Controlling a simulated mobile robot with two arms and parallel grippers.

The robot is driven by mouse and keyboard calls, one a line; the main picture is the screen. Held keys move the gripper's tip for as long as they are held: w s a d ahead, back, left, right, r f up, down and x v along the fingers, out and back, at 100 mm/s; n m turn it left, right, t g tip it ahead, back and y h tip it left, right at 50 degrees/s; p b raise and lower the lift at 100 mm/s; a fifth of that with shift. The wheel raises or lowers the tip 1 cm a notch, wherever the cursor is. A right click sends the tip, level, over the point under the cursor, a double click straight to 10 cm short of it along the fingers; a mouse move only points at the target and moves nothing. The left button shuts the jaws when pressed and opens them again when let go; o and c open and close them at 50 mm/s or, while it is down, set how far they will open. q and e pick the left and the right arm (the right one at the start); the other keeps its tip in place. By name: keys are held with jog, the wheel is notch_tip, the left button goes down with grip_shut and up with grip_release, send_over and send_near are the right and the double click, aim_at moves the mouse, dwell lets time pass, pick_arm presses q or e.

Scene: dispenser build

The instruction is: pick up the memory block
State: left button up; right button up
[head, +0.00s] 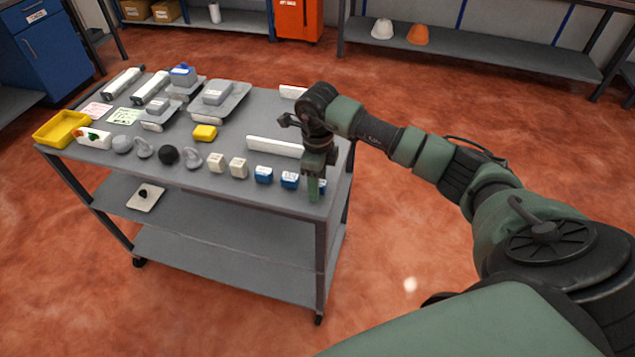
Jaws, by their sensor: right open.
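Small blue blocks with pale tops stand in a row near the front right of the cart's top. One is at the left (264,175), one is in the middle (289,180), and a third (322,184) shows only in part behind my right gripper. I cannot tell which thing is the memory block; no label is readable. My right gripper (314,188) is open, points down at the right end of this row and hides part of the third block. I cannot tell if it touches that block. My left gripper is out of view.
The grey cart (260,205) also bears cream blocks (228,165), round grey and black parts (168,155), a yellow block (204,132), a yellow tray (62,130) and a white bar (275,147) behind the blue row. Open floor lies right of the cart.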

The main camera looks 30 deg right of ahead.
jog(key=shift+f, duration=0.2)
grip_shut()
jog(key=shift+r, duration=0.15)
